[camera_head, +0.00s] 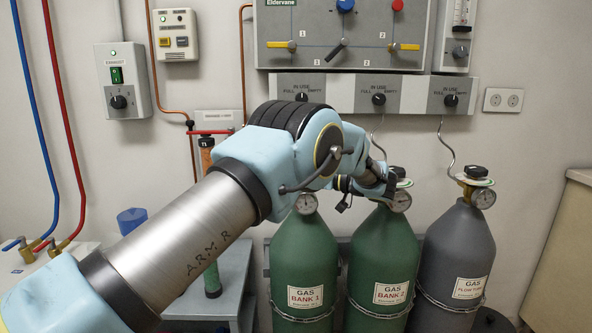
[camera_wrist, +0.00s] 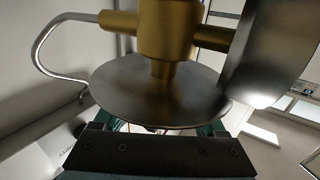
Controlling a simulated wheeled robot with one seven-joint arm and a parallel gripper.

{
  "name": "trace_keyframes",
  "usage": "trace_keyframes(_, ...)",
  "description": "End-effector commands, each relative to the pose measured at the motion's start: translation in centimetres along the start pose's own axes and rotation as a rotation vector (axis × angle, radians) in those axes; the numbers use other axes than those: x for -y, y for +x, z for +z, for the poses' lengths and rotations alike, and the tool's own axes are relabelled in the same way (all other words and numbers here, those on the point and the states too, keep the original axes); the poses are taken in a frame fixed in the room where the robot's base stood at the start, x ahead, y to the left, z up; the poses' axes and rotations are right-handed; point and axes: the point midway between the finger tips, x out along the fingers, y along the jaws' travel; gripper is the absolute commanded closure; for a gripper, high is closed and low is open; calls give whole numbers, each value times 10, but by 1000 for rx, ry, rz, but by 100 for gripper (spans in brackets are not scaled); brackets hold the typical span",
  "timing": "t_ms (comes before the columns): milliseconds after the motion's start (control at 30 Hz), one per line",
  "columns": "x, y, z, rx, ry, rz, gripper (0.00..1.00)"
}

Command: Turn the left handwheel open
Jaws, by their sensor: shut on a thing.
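The left handwheel is hidden in the head view, behind my arm, at the top of the green GAS BANK 1 cylinder (camera_head: 303,270). That cylinder's gauge (camera_head: 306,203) shows below my arm. In the wrist view, a silver round disc (camera_wrist: 125,85) sits against a brass valve body (camera_wrist: 168,35), with a gauge (camera_wrist: 265,55) at the right and a bent pipe (camera_wrist: 42,45) at the left. My gripper (camera_wrist: 158,131) is close against the disc and shut on the handwheel; its dark mount hides the contact. I cannot tell how far the wheel is turned.
The green GAS BANK 2 cylinder (camera_head: 385,265) and grey cylinder (camera_head: 456,260) stand close on the right, each with its own black handwheel, gauge and pipe. A control panel (camera_head: 340,25) is on the wall above. A bench (camera_head: 235,275) stands left of the cylinders.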

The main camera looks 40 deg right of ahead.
Motion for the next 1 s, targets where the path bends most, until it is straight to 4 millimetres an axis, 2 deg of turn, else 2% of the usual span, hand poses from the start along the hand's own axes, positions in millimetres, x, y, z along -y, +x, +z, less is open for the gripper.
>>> trace_keyframes(600,3,3,-1,-5,-1,-51,82)
trace_keyframes(633,3,3,-2,-5,-1,-51,25)
trace_keyframes(833,2,2,-1,-4,-1,-47,2)
trace_keyframes(1000,2,0,-1,-4,-1,-45,0)
